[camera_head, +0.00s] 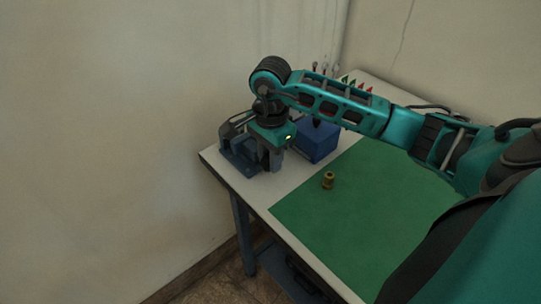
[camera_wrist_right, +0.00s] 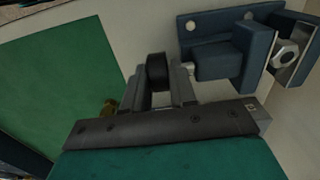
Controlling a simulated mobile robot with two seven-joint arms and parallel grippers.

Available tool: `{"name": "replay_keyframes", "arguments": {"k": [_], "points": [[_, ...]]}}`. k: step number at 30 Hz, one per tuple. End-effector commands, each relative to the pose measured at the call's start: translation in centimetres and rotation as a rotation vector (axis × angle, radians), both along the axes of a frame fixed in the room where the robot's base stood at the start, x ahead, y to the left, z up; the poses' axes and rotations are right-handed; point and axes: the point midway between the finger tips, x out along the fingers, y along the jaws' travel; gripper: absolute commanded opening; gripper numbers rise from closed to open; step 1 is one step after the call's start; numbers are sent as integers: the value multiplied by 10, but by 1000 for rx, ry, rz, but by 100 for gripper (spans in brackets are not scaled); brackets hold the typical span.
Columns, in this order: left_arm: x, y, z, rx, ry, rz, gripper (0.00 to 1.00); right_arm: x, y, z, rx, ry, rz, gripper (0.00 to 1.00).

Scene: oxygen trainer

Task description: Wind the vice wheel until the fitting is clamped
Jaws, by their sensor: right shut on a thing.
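The blue-grey vice (camera_head: 236,160) stands at the table's left corner and also shows in the wrist view (camera_wrist_right: 222,62). A silver hex fitting (camera_wrist_right: 286,54) sits between its two jaws. I cannot tell whether both jaws touch it. The dark vice wheel (camera_wrist_right: 157,72) is on the end of the vice nearest my gripper. My right gripper (camera_head: 271,160) points down beside the vice, its fingers on either side of the wheel and shut on it. In the head view the gripper hides the wheel. My left gripper is not in view.
A blue box (camera_head: 318,142) stands just right of my right gripper. A brass piece (camera_head: 328,180) stands on the green mat (camera_head: 350,220). Small red and green items (camera_head: 358,85) are at the back. The wall is close behind the vice. The mat's front is clear.

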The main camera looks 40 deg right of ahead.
Motion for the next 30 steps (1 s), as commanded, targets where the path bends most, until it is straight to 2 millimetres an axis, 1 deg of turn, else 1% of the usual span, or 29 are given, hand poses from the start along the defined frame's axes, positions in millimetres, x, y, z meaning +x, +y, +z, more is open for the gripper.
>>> {"name": "replay_keyframes", "arguments": {"k": [8, 24, 27, 30], "points": [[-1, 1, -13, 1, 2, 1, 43, 0, -3, -3, 80, 6, -4, 0], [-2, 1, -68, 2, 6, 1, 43, 1, -8, -8, 460, 38, -3, 0], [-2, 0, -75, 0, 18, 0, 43, 1, -8, -8, 515, 43, -3, 0], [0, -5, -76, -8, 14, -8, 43, 1, -8, -7, 558, 48, -1, 0]]}}
